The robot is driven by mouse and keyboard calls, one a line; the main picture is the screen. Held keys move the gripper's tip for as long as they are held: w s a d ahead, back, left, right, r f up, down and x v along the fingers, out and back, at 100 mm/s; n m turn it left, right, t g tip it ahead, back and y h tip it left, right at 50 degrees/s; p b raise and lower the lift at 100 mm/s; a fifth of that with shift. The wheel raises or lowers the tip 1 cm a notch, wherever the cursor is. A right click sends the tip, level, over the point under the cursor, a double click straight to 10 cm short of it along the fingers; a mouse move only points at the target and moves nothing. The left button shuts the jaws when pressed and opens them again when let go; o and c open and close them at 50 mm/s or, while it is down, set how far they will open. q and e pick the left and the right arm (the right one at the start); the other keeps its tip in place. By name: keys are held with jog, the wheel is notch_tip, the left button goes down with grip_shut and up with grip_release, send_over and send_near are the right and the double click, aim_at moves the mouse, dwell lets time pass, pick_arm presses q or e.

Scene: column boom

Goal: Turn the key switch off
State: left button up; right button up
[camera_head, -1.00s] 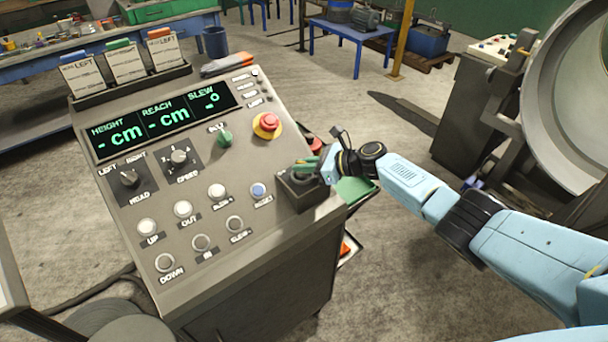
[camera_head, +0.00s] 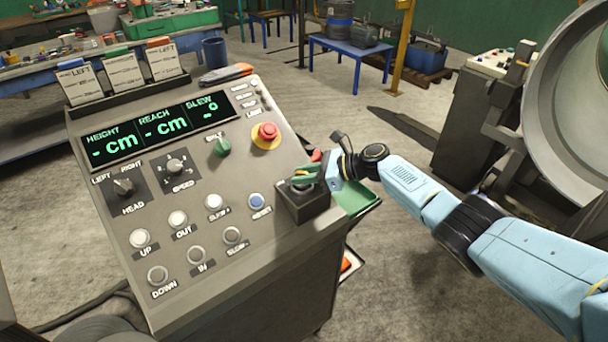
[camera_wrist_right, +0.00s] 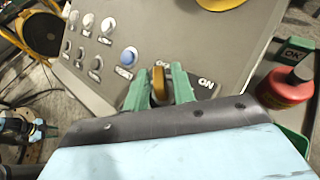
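The key switch (camera_head: 303,188) sits on a small dark box at the console's near right corner. In the right wrist view its brass key (camera_wrist_right: 158,84) stands between the two green fingers of my right gripper (camera_wrist_right: 159,80). The fingers look open around the key, with narrow gaps at its sides. An "ON" label shows just right of the fingers. In the head view my right gripper (camera_head: 308,176) reaches the switch from the right and partly hides it.
The grey console (camera_head: 200,255) carries a red emergency button (camera_head: 267,131), a green knob (camera_head: 222,147), a blue reset button (camera_head: 256,201) and several white buttons. Its displays show dashes. A green tray (camera_head: 357,197) lies just right of the switch. A red padlock-like thing (camera_wrist_right: 287,86) stands nearby.

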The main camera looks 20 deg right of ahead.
jog(key=shift+o, duration=0.5)
jog(key=shift+s+d+r, duration=0.1)
jog(key=shift+d, duration=0.1)
jog(key=p+v, duration=0.1)
jog(key=v, duration=1.2)
jog(key=shift+p, duration=0.3)
jog(key=shift+s+a, duration=0.1)
jog(key=shift+a, duration=0.05)
